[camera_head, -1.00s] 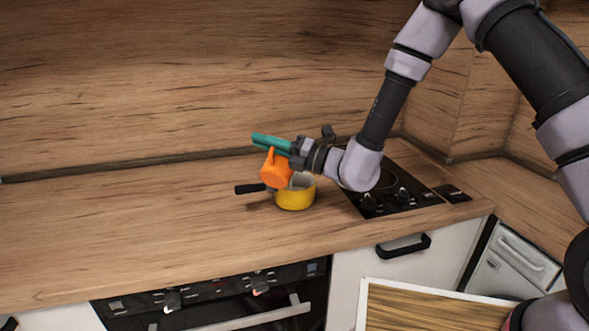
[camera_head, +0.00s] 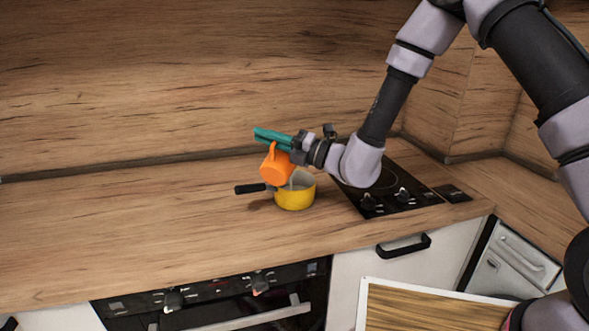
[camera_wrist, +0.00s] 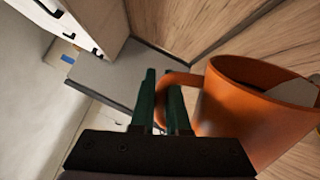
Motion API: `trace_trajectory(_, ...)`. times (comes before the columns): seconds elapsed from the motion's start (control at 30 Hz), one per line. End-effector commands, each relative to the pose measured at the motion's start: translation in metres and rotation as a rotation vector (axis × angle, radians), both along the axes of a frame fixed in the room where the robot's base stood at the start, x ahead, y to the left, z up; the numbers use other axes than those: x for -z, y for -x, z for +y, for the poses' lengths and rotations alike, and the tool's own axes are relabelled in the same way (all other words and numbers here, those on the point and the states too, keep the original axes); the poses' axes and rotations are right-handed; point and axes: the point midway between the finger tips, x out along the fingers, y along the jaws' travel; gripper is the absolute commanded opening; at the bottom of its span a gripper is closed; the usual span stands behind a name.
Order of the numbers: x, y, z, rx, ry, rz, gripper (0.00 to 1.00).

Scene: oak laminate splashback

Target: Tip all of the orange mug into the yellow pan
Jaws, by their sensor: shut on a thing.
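The orange mug (camera_head: 276,168) is in my gripper (camera_head: 272,138), tilted, above the left part of the yellow pan (camera_head: 294,197). In the wrist view the green fingers of my gripper (camera_wrist: 160,100) are shut on the handle of the mug (camera_wrist: 245,110). Part of the mug's inside shows there, with a greyish patch in it that I cannot identify. The pan stands upright on the counter with its black handle pointing left. The mug hides part of the pan's rim. I cannot tell what is in the pan.
A black cooktop (camera_head: 390,197) with knobs lies right of the pan. The wooden counter (camera_head: 130,220) is clear to the left. The oak splashback (camera_head: 180,80) rises behind. An oven (camera_head: 225,305) is below the counter's front edge.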

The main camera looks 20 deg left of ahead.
Motion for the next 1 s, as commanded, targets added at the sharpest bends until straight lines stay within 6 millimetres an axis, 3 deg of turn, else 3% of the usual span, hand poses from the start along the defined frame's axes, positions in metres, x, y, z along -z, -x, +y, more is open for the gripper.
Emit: trace_trajectory(1.0, -0.009, -0.021, -0.003, 0.0, -0.017, 0.112, 0.0)
